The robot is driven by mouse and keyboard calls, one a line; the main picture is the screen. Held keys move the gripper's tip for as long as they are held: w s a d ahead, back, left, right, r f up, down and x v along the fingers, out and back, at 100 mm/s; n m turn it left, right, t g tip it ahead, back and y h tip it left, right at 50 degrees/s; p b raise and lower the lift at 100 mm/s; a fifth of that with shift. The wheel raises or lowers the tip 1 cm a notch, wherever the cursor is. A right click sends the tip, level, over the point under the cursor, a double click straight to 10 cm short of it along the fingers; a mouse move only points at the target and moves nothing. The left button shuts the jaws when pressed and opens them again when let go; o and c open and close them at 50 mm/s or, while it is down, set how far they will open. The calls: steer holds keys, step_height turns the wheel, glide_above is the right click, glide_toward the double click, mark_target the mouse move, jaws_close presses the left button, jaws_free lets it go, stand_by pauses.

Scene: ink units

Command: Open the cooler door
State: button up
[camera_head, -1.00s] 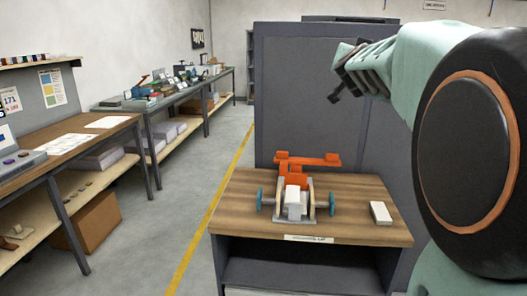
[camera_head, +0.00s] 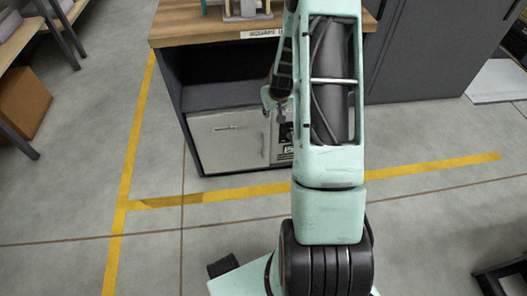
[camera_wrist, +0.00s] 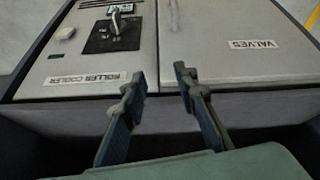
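The cooler is a pale grey unit under the wooden bench. In the head view its plain door (camera_head: 225,150) looks shut, and it shows large at the right of the wrist view (camera_wrist: 225,65) with a "VALVES" label. Beside it is a panel (camera_wrist: 75,62) labelled "ROLLER COOLER" with a lever switch (camera_wrist: 116,24) on a black plate. My gripper (camera_wrist: 164,85) is open and empty, its fingers apart near the seam between panel and door. In the head view my gripper (camera_head: 274,106) hangs before the unit's right part; my arm hides some of it. I cannot tell whether the fingers touch the unit.
The wooden bench top (camera_head: 185,25) overhangs the unit, with a dark open shelf space (camera_head: 215,92) above it. A dark grey cabinet (camera_head: 430,50) stands to the right. The floor in front, marked with yellow lines (camera_head: 240,192), is mostly clear.

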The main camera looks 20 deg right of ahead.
steer(key=y+b, duration=0.1)
steer(key=b, duration=0.2)
glide_toward(263, 148)
steer(key=f, duration=0.1)
steer(key=shift+g, duration=0.3)
steer(key=b+x, duration=0.1)
steer(key=x, duration=0.2)
steer(key=b+x, duration=0.1)
steer(key=x, duration=0.3)
steer(key=b+x, duration=0.2)
steer(key=x, duration=0.2)
steer(key=shift+w+d+r, duration=0.1)
steer(key=shift+w, duration=0.2)
steer(key=shift+c, duration=0.5)
jaws_close()
